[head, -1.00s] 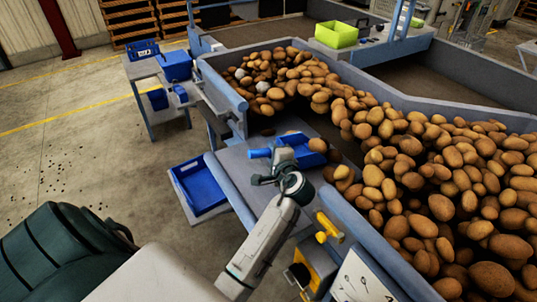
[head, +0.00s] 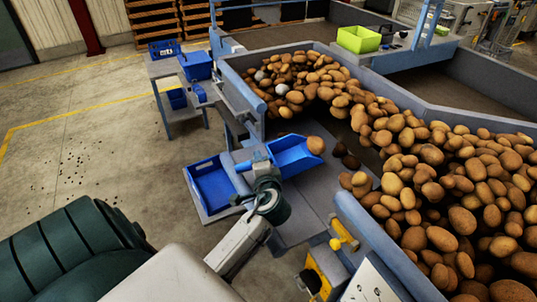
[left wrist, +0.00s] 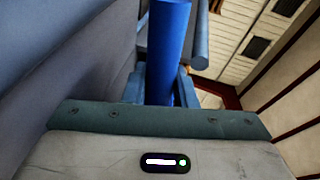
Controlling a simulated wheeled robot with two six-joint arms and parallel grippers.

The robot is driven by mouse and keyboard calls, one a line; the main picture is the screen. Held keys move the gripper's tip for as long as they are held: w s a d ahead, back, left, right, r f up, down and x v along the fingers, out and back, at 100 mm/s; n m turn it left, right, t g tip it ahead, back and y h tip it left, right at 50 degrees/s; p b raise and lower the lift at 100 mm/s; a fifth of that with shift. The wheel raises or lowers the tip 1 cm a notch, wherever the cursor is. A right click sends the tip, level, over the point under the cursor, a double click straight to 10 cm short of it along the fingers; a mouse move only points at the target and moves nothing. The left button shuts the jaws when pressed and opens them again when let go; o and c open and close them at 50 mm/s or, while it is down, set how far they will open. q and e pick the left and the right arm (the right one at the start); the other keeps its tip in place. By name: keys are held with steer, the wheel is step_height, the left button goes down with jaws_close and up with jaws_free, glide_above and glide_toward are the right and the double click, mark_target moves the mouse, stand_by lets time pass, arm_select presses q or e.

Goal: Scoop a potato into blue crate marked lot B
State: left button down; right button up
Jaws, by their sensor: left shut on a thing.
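My left gripper (head: 262,164) is shut on the handle of a blue scoop (head: 291,157). The blue handle also shows close up in the left wrist view (left wrist: 167,50). The scoop is over the grey shelf by the hopper opening, its mouth to the right. One brown potato (head: 315,145) sits at the scoop's right end, at its lip. A blue crate (head: 210,188) stands low, left of the shelf. Another blue crate (head: 163,48) with a pale label is on the stand at the back left. I cannot read a lot mark. My right gripper is not in view.
A hopper (head: 372,245) heaped with potatoes fills the right side. More blue containers are at the stand (head: 197,66). A lime-green bin (head: 358,39) is at the back. A yellow handle (head: 343,232) stands near the hopper's front edge. The floor at left is open.

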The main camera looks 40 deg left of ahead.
arm_select(q)
steer(key=s+a+r+p, duration=0.2)
steer(key=s+a+p, duration=0.4)
steer(key=s, duration=0.5)
steer(key=shift+a+r, duration=0.3)
steer(key=shift+r, duration=0.1)
stand_by(0.3)
